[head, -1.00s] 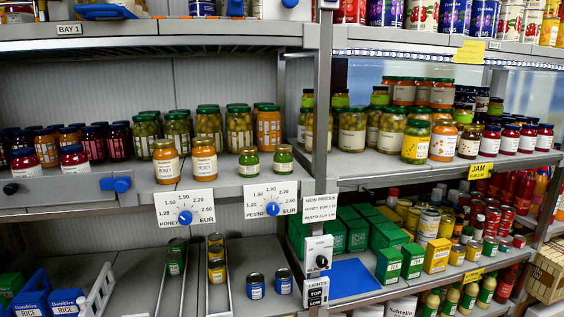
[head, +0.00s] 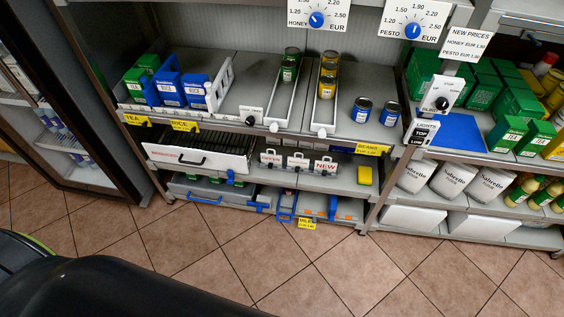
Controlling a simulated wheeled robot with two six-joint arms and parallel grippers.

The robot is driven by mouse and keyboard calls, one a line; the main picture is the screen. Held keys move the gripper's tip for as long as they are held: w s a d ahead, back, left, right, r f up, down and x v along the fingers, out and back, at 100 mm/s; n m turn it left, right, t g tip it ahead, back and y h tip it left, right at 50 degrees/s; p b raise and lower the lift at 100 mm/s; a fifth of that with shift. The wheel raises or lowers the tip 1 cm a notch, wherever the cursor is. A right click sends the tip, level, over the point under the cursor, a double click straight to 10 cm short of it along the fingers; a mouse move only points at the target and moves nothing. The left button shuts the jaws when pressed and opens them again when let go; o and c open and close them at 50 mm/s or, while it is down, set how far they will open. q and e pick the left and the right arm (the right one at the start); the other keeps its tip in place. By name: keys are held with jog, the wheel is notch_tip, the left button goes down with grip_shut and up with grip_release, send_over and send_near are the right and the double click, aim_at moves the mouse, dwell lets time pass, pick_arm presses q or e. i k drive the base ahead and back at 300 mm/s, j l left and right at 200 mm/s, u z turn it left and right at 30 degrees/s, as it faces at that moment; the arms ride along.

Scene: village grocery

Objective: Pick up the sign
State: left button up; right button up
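Several things here look like signs, and I cannot tell which one the task means. Small white signs stand in a row on the lower shelf: an OFFER sign (head: 270,158), a middle sign (head: 298,161) whose text I cannot read surely, and a NEW sign (head: 325,166). A white NEW PRICES sign (head: 467,43) hangs on the post at upper right. The honey dial card (head: 317,17) and pesto dial card (head: 413,22) are on the upper shelf edge. Neither gripper shows in the head view.
A blue-handled drawer (head: 205,192) sits low under a white-fronted drawer (head: 197,157). Blue rice boxes (head: 170,90), jars in white tracks (head: 325,95) and blue-label cans (head: 361,110) fill the shelf above. A yellow block (head: 364,175) lies at right. The tiled floor (head: 300,255) is clear.

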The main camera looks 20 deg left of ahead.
aim_at(325, 168)
jog(key=u, duration=0.1)
jog(key=i+l+u, duration=0.25)
jog(key=i+l, duration=0.2)
jog(key=l, duration=0.2)
jog(key=i+l+u, duration=0.15)
jog(key=l, duration=0.2)
jog(key=i+l+u, duration=0.15)
jog(key=l, duration=0.2)
jog(key=i+l+u, duration=0.1)
jog(key=l, duration=0.3)
jog(key=i+l+u, duration=0.15)
jog(key=l, duration=0.3)
jog(key=i, duration=0.1)
